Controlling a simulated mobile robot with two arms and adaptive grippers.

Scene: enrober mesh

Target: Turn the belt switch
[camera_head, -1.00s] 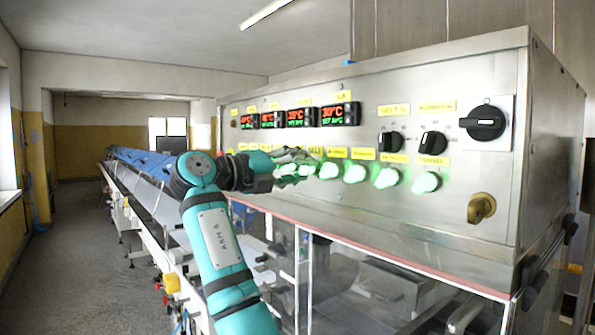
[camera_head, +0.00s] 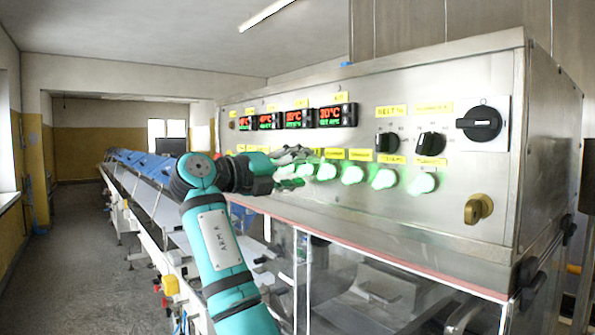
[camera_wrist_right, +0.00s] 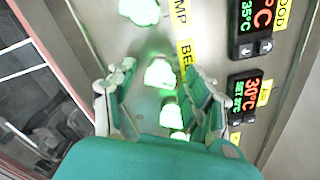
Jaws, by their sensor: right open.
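The control panel (camera_head: 345,220) carries a row of green-lit knobs under yellow labels. In the right wrist view, one green-lit knob (camera_wrist_right: 160,73) sits beside a yellow label (camera_wrist_right: 187,55) whose visible letters begin "BE"; the rest is hidden by a finger. My right gripper (camera_wrist_right: 152,90) is open, with its fingers on either side of this knob's line; contact cannot be told. In the head view, my right gripper (camera_head: 295,160) reaches the left part of the lit row and hides some labels. My left gripper is not in view.
Temperature displays (camera_head: 337,115) sit above the row. Black dials (camera_head: 431,143), a larger black rotary switch (camera_head: 481,124) and a brass-coloured knob (camera_head: 478,208) are to the right. Clear guards (camera_head: 370,285) lie below the panel. A long conveyor (camera_head: 150,185) runs back left.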

